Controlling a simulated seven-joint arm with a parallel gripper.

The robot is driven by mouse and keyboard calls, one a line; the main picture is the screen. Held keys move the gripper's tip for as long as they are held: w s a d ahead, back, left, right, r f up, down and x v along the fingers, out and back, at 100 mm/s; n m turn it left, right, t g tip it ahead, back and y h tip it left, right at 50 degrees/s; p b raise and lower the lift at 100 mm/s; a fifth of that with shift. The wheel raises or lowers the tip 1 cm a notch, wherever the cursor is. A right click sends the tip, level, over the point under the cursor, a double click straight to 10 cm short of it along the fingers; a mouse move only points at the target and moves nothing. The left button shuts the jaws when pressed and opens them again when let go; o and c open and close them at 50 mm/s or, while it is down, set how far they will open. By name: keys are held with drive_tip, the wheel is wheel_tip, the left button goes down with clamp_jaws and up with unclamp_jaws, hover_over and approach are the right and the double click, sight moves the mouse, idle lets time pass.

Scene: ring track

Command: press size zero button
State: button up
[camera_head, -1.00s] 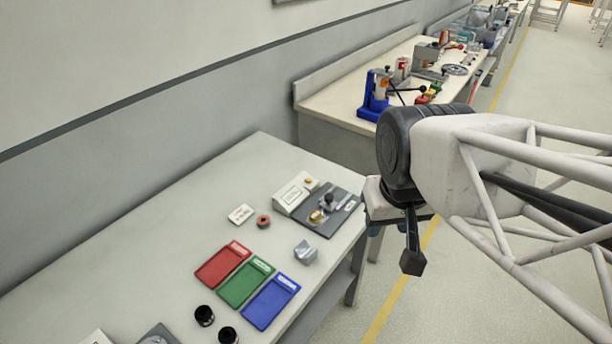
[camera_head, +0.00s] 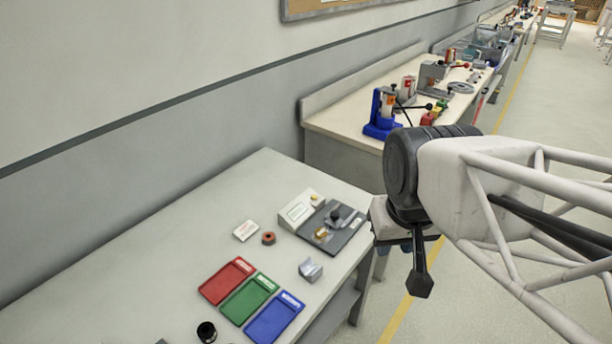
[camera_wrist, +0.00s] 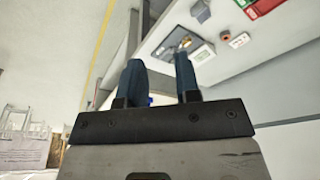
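A white sloped device (camera_head: 297,211) stands at the far right of the near table, with a small yellowish button (camera_head: 315,197) on top. Its labels are too small to read, so I cannot confirm this is the size zero button. A dark plate (camera_head: 347,222) with a metal fixture and a brass-coloured part adjoins it. In the wrist view the white device (camera_wrist: 203,54) lies beyond and right of the fingers. My gripper (camera_wrist: 158,80) is open and empty, its two blue-grey fingers apart. It is right of the table edge, apart from the device.
On the near table (camera_head: 150,262) are a white card (camera_head: 246,230), an orange-red ring (camera_head: 268,238), a grey block (camera_head: 310,270), red (camera_head: 226,281), green (camera_head: 248,299) and blue (camera_head: 274,318) trays and a black cylinder (camera_head: 206,331). A second bench (camera_head: 340,115) stands behind.

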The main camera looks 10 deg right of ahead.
clamp_jaws()
idle(1.4)
